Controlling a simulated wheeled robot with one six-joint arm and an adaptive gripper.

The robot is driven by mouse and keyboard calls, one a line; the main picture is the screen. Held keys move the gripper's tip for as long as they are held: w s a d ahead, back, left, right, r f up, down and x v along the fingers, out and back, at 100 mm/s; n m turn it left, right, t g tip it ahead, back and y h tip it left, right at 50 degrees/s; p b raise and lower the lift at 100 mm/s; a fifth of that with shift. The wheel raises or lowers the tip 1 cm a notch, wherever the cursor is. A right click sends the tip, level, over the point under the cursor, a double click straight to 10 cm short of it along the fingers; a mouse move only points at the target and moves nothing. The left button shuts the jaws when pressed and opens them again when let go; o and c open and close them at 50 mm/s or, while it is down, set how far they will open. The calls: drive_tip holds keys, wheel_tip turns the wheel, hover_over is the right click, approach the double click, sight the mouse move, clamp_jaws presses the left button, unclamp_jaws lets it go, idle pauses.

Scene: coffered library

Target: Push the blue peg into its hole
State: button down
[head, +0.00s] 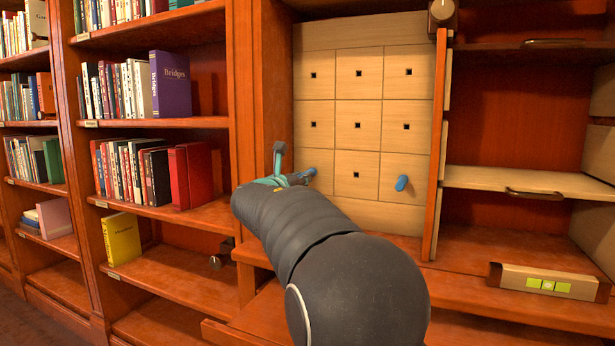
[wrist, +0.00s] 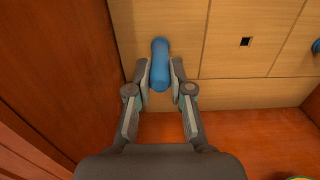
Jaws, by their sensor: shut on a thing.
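A pale wooden board (head: 365,48) of square panels with small dark square holes stands upright in the bookcase. My gripper (head: 293,180) is at its lower left panel. In the wrist view, my gripper (wrist: 160,76) is shut on a blue peg (wrist: 160,50), a finger on each side. This peg also shows in the head view (head: 311,172), at the lower left panel. Its hole is hidden, and I cannot tell how deep the peg sits. A second blue peg (head: 402,183) sticks out of the lower right panel and shows at the wrist view's right edge (wrist: 316,46).
Bookshelves (head: 160,122) with several books are on the left. A wooden upright (head: 440,130) edges the board on the right, with open shelves beyond. A wooden block with green squares (head: 545,282) lies on the lower right shelf. A reddish ledge lies below the board.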

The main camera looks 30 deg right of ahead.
drive_tip(key=shift+b+v, duration=0.5)
drive_tip(key=shift+v, duration=2.35)
drive_tip(key=shift+b+v, duration=0.35)
drive_tip(key=shift+v, duration=2.65)
wheel_tip(320, 180, up, 14)
drive_tip(key=p, duration=0.7)
drive_tip(key=shift+f, duration=0.25)
drive_tip(key=shift+d+p, duration=0.1)
drive_tip(key=shift+p, duration=0.35)
drive_tip(key=shift+p+x, duration=0.8)
drive_tip(key=shift+x, duration=2.1)
drive_tip(key=shift+w+d+f, duration=0.1)
drive_tip(key=shift+w+d, duration=0.15)
drive_tip(key=shift+d, duration=0.05)
